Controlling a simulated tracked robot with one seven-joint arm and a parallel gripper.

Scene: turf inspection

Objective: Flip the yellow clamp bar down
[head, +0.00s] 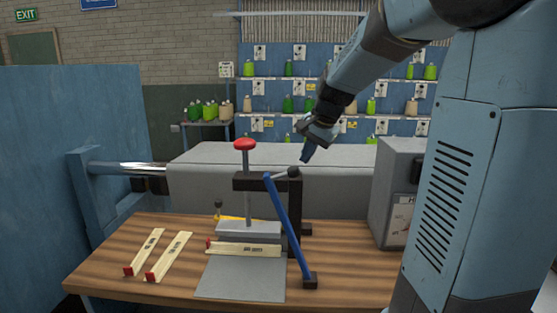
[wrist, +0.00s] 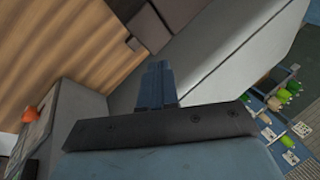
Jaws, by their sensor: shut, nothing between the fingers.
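The yellow clamp bar (head: 231,218) shows as a thin yellow strip at the back of the press on the wooden table. Much of it is hidden behind the press's grey block (head: 248,230), so I cannot tell its exact angle. A small dark knob (head: 218,204) stands at its left end. My gripper (head: 306,156) is above and to the right of the press, in the air, apart from the clamp bar. Its blue fingers point down and are shut and empty. In the wrist view the shut fingers (wrist: 156,84) show, but no clamp bar.
The press has a red knob (head: 244,144) on a post and a blue lever (head: 289,230) on its right, below my gripper. Labelled strips (head: 168,256) lie at left on the table (head: 120,285). A grey box (head: 397,200) stands at right.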

